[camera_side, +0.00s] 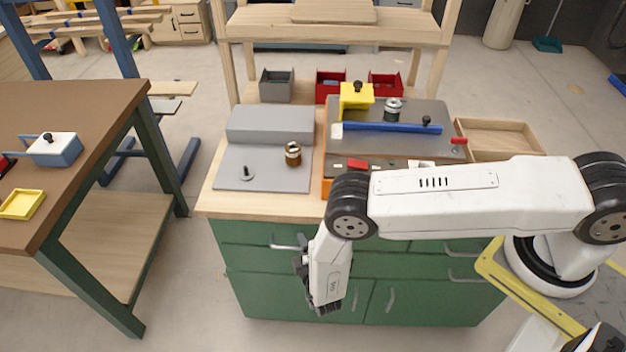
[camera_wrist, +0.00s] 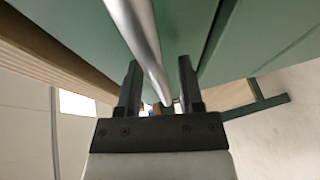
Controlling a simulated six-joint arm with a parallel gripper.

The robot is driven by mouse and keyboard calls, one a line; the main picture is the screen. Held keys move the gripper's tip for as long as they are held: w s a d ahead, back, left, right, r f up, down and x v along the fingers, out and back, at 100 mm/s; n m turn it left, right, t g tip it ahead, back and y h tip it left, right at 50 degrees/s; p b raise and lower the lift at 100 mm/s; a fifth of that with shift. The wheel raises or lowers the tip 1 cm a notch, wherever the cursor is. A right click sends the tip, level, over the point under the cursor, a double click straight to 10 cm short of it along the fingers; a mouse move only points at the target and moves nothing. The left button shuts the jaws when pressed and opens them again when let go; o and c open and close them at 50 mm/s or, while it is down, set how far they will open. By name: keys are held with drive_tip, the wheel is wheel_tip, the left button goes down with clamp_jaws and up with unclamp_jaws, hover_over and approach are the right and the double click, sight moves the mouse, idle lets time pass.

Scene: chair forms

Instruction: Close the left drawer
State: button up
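The green cabinet (camera_side: 400,275) stands under the wooden worktop. Its left drawer (camera_side: 255,232) has a silver bar handle (camera_side: 284,246), and my arm partly hides the drawer front. My gripper (camera_side: 301,255) is low in front of the cabinet, close to that handle. In the wrist view, my gripper (camera_wrist: 159,72) has its two dark fingers apart. The silver handle (camera_wrist: 138,30) runs from the top edge down into the space between them, and I see no clear grip on it. I cannot tell how far the drawer stands out.
A brown table (camera_side: 70,110) with green legs stands at left. A yellow frame (camera_side: 515,290) surrounds my base at right. The floor (camera_side: 190,290) left of the cabinet is clear.

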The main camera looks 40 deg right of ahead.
drive_tip(key=shift+a, duration=0.1)
idle(0.4)
drive_tip(key=v, duration=0.7)
drive_tip(key=shift+s, duration=0.35)
drive_tip(key=shift+r, duration=0.15)
drive_tip(key=s+d+r+m+g+y, duration=0.2)
drive_tip(key=d+r+m+g, duration=0.2)
drive_tip(key=r, duration=0.6)
drive_tip(key=s+d+r+m+g+y, duration=0.2)
drive_tip(key=d+r, duration=0.5)
drive_tip(key=r, duration=0.4)
drive_tip(key=s+d+r+m+g+y, duration=0.2)
drive_tip(key=d+r+m+g, duration=0.3)
drive_tip(key=r, duration=0.5)
drive_tip(key=shift+s+d+r+m+g, duration=0.25)
drive_tip(key=shift+s+r+m+g, duration=0.2)
drive_tip(key=shift+s+m, duration=0.35)
